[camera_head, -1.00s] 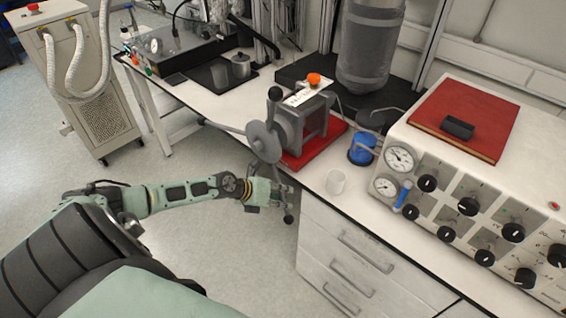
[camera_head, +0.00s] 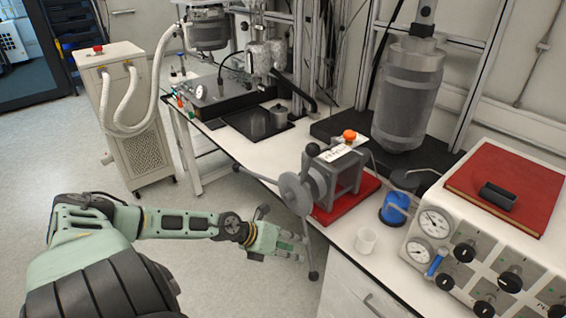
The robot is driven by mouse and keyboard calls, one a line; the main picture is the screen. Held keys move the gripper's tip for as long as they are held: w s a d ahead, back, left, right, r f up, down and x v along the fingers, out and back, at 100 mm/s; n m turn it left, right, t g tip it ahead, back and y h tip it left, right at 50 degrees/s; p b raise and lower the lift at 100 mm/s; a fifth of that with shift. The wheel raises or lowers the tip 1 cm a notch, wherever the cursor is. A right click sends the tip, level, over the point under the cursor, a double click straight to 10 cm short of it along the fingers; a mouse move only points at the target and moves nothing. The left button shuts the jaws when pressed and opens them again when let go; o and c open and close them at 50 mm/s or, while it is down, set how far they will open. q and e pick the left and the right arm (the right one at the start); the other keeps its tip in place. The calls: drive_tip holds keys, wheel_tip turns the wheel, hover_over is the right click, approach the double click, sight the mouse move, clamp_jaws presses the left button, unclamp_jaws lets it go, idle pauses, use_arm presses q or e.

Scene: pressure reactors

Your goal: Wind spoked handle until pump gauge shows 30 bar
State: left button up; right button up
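The spoked handle (camera_head: 292,191) is a grey hub on the front of the grey pump (camera_head: 342,178), which stands on a red base. One spoke with a black knob points up, one points left past the bench edge, and one hangs down. My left gripper (camera_head: 298,248) is beside the hanging spoke, below the hub. Its two fingers look apart, with the tips close to that spoke; I cannot tell whether they touch it. Two round dials, an upper gauge (camera_head: 435,222) and a lower gauge (camera_head: 420,251), sit on the right panel; their readings are too small to read. My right gripper is out of view.
A white cup (camera_head: 365,241) and a blue-sided container (camera_head: 394,209) stand right of the pump. The control box carries a red book (camera_head: 512,186). Drawers (camera_head: 350,292) lie below the bench front. Open floor (camera_head: 215,275) lies left of the handle.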

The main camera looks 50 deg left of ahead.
use_arm(q)
drive_tip(key=shift+v, duration=2.05)
drive_tip(key=s+a+f+n+y+b, duration=0.1)
drive_tip(key=s+a+f+n+y, duration=0.2)
drive_tip(key=f+n, duration=0.5)
drive_tip(key=s+a+f+n+y+b, duration=0.1)
drive_tip(key=s+a+f+n+y, duration=0.3)
drive_tip(key=f, duration=0.6)
drive_tip(key=s+d+f+n+g, duration=0.25)
drive_tip(key=s+f+n, duration=0.75)
drive_tip(key=f, duration=0.5)
drive_tip(key=s+d+f+n+g+h, duration=0.1)
drive_tip(key=s+d+f+n, duration=0.1)
drive_tip(key=s+d+f, duration=0.2)
drive_tip(key=s+d+f+n+g+h+b, duration=0.1)
drive_tip(key=s+d+f+n+g, duration=0.1)
drive_tip(key=s+d, duration=0.7)
drive_tip(key=s+d+f+n+g, duration=0.2)
drive_tip(key=s+d+f, duration=0.4)
drive_tip(key=d, duration=0.5)
drive_tip(key=shift+s+f+n+h, duration=0.4)
drive_tip(key=shift+f+n, duration=0.15)
drive_tip(key=shift+n, duration=0.25)
drive_tip(key=shift+w+a, duration=0.1)
